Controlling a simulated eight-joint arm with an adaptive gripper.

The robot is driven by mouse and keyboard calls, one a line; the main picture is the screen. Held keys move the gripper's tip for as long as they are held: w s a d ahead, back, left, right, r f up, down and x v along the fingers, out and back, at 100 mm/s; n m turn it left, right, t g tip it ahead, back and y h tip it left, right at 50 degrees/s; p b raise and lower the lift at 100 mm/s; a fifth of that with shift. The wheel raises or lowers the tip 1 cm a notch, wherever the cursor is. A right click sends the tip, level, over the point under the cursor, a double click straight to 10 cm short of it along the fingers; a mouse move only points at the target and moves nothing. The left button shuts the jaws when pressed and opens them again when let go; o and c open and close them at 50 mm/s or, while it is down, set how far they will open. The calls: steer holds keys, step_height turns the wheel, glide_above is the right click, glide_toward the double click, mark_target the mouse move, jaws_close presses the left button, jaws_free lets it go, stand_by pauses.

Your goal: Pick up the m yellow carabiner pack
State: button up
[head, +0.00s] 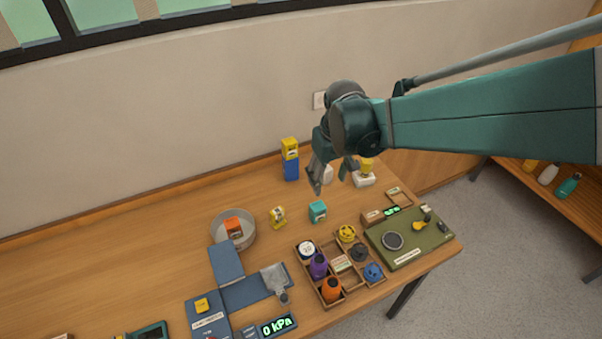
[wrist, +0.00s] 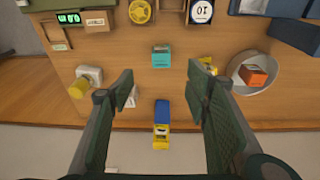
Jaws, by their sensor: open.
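Several yellow packs are in view, and I cannot read a size mark on any of them. One small yellow pack (head: 278,217) stands alone on the table between the round bowl and a teal pack; in the wrist view it (wrist: 208,65) is partly hidden by the right finger. Another yellow pack (head: 290,147) sits on top of a blue pack (head: 291,169) near the wall; in the wrist view this yellow pack (wrist: 161,139) is ahead, between the fingers. My gripper (head: 331,180) is open and empty, above the table to the right of the stack.
A teal pack (head: 318,211) stands in front of my gripper. A bowl (head: 249,240) holds an orange pack (head: 233,225). The table's left is clear.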

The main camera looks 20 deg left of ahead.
mark_target(277, 210)
steer(key=a+f+n, duration=0.1)
steer(key=a+f, duration=0.3)
steer(key=a, duration=0.1)
steer(key=s+a+f+n+g+b, duration=0.1)
steer(key=a+f, duration=0.4)
steer(key=s+a+f+n+h, duration=0.1)
steer(key=a+f, duration=0.3)
steer(key=a, duration=0.1)
steer(key=shift+a+f+g, duration=0.15)
steer(key=shift+a+g, duration=0.15)
steer(key=shift+a, duration=0.1)
steer(key=shift+s+a+f, duration=0.2)
steer(key=shift+a+f, duration=0.15)
steer(key=shift+f, duration=0.1)
steer(key=shift+f, duration=1.2)
steer(key=shift+s+f, duration=0.1)
steer(key=shift+f, duration=2.5)
steer(key=c, duration=1.1)
